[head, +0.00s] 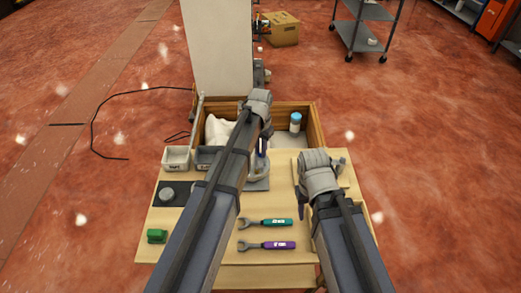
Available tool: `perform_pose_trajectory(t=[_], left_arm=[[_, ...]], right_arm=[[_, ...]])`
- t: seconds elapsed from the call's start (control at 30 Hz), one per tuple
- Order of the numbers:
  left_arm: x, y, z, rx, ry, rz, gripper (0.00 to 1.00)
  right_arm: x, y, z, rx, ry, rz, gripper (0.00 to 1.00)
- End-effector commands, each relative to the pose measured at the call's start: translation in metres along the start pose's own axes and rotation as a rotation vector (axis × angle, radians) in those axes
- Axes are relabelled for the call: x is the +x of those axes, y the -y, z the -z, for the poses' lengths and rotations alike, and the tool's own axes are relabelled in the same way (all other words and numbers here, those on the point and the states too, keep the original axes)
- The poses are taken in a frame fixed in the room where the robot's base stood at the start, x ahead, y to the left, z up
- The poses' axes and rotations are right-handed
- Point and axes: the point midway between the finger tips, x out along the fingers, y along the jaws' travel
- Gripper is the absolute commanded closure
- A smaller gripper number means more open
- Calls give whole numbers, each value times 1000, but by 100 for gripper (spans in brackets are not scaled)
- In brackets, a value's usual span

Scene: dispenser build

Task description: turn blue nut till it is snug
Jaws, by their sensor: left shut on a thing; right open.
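My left gripper (262,151) points down over a grey fixture (258,183) at the middle of the workbench. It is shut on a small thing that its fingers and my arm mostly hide. I cannot make out the blue nut for certain; it may be hidden there. My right gripper (301,197) is open and empty, low over the right part of the bench. A teal-handled wrench (266,223) and a purple-handled wrench (267,245) lie side by side on the bench, nearer to me.
A wooden tray (318,126) at the back holds a white cloth (219,130) and a blue-capped bottle (295,122). Small bins (177,158) stand at the left, near a dark mat (167,202) with a round grey part. A green block (157,236) sits at the front left.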

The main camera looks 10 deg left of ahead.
Motion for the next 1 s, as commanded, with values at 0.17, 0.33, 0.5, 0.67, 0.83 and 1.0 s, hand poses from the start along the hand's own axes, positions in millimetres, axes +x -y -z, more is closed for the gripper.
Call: perform_pose_trajectory(t=[0.17, 0.33, 0.5, 0.67, 0.83, 1.0], left_arm=[[0, 0, 0, 8, 0, 0, 100], [0, 0, 0, 8, 0, 0, 100], [0, 0, 0, 7, 0, 0, 70], [0, 0, 0, 7, 0, 0, 52], [0, 0, 0, 7, 0, 0, 49], [-1, 0, 0, 7, 0, 0, 49]], right_arm=[[0, 0, 0, 0, 0, 0, 50], [0, 0, 0, 0, 0, 0, 50], [0, 0, 0, 0, 0, 0, 50], [0, 0, 0, 0, 0, 0, 50], [0, 0, 0, 0, 0, 0, 50], [-1, 0, 0, 0, 0, 0, 50]])
